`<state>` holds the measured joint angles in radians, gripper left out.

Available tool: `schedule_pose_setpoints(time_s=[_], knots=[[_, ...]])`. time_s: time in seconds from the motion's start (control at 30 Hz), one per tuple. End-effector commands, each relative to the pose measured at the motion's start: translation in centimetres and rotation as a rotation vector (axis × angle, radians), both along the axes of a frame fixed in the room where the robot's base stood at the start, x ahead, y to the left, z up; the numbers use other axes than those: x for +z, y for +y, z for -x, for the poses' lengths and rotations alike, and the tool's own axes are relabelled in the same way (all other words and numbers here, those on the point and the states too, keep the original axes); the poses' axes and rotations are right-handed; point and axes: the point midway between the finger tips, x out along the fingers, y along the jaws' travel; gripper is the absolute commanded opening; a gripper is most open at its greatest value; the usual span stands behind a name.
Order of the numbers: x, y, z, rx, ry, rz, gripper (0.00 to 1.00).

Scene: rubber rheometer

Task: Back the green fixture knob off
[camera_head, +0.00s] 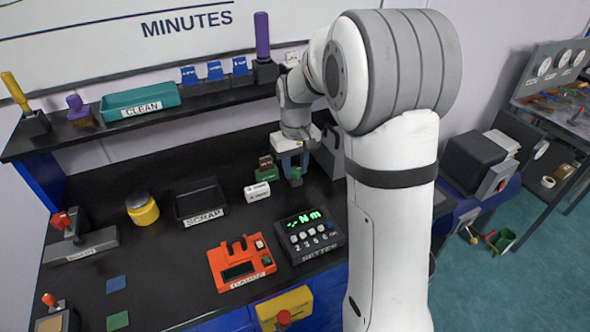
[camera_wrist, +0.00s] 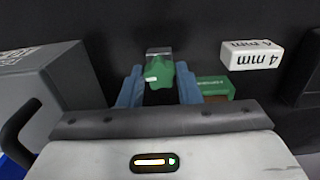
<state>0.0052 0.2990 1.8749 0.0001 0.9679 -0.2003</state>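The green knob (camera_wrist: 159,74) shows in the wrist view just beyond and between my blue fingertips, with a pale clear or grey piece at its far end. My gripper (camera_wrist: 159,82) is open, one finger on each side of the knob; I cannot tell whether either finger touches it. In the head view my gripper (camera_head: 293,160) points down over the bench, and the green knob (camera_head: 295,175) shows partly below the fingers. A green and brown block (camera_wrist: 216,88) lies right of the fingers in the wrist view, partly hidden by my gripper.
A white "4 mm" block (camera_wrist: 251,55) lies close by. A grey housing (camera_wrist: 50,95) stands at the left in the wrist view. On the bench are a black scrap tray (camera_head: 201,209), an orange gauge (camera_head: 241,264), a dark setter box (camera_head: 308,236) and a yellow pot (camera_head: 143,211).

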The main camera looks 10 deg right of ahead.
Motion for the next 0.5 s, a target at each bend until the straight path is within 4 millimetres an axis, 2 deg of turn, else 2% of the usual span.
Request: schedule_pose_setpoints(time_s=[0.03, 0.2, 0.37, 0.5], knots=[[0.00, -0.01, 0.00, 0.000, 0.000, 0.000, 0.21], [0.01, -0.01, 0.00, 0.001, 0.000, 0.000, 0.08], [0.01, -0.01, -0.01, 0.065, 0.000, 0.000, 0.08], [0.01, -0.01, -0.01, 0.239, 0.000, 0.000, 0.08]])
